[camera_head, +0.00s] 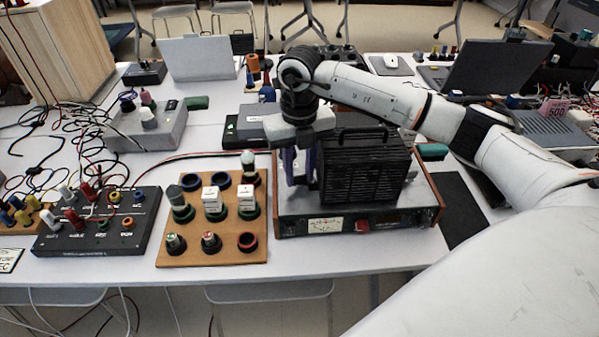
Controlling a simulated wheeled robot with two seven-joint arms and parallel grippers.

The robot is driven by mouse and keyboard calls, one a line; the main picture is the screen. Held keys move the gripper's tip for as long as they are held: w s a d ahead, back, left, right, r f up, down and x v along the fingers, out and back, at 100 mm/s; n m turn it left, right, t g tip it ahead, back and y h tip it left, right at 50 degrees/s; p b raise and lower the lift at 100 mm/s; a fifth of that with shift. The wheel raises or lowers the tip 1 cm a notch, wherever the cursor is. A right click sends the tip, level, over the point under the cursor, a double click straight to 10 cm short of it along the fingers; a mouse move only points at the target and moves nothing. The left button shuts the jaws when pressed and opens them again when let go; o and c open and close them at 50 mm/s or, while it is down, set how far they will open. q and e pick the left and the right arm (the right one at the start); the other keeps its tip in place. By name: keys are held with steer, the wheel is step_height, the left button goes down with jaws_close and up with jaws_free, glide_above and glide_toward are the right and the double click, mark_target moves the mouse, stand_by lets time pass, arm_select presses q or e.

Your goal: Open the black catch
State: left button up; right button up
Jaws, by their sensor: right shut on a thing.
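A black slatted speaker box (365,172) stands on a grey instrument with wooden side panels (436,212). My right gripper (300,178) reaches down at the box's left side, its dark bluish fingers pointing downward. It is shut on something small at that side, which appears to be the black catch. The fingers hide the catch, so I cannot make out its shape or position. The box looks closed and upright. My left gripper is not in view.
Left of the instrument is a wooden board (170,248) with round sockets and white blocks. A dark panel with knobs (95,240) and loose cables lie farther left. A laptop (200,58) stands behind. A black mat (462,205) lies to the right.

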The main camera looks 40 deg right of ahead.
mark_target(300, 176)
steer(key=n+b, duration=0.2)
steer(key=n, duration=0.8)
steer(key=shift+b, duration=0.4)
steer(key=shift+n+b, duration=0.3)
steer(key=shift+n, duration=1.8)
steer(key=shift+w+r, duration=0.1)
steer(key=o, duration=0.8)
step_height(300, 176, up, 10)
steer(key=shift+r, duration=0.15)
